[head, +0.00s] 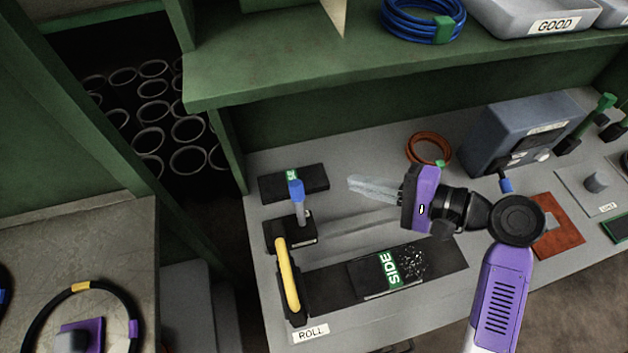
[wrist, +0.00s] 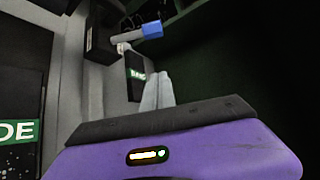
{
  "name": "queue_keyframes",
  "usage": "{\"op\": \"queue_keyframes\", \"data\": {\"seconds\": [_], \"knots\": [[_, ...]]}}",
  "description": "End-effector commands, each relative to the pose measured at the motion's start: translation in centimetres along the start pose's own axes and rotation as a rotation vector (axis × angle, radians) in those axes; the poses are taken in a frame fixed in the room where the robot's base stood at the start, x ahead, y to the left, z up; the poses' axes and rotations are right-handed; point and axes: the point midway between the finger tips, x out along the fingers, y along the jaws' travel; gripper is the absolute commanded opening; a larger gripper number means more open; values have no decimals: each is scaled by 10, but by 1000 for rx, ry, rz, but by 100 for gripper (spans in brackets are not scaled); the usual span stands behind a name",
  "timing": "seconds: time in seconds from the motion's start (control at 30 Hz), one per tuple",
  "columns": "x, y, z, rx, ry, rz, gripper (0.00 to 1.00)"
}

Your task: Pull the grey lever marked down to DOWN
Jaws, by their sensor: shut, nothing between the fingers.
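A grey lever with a blue grip (head: 297,192) stands upright from a black base (head: 283,236) on the left of the bench. In the wrist view the lever (wrist: 151,30) juts sideways from its dark base near the top, with a small pale tag beside it. No DOWN marking is readable. My gripper (head: 352,184) is shut and empty, its fingers pointing left toward the lever from the right, apart from it. In the wrist view the closed fingertips (wrist: 160,76) sit below the blue grip, not touching it as far as I can see.
A black piece (head: 310,182) lies behind the lever. A blue-grey box (head: 515,130) and an orange ring (head: 429,148) are at right. A green shelf (head: 300,75) overhangs the back.

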Motion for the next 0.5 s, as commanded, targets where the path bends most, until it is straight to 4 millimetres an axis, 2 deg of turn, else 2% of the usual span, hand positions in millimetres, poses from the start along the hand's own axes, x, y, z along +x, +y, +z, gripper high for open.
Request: {"op": "queue_keyframes", "data": {"seconds": [0.23,0.5], "knots": [[16,-1,1,0,-2,0,0],[66,-2,1,-2,-3,1,0]]}}
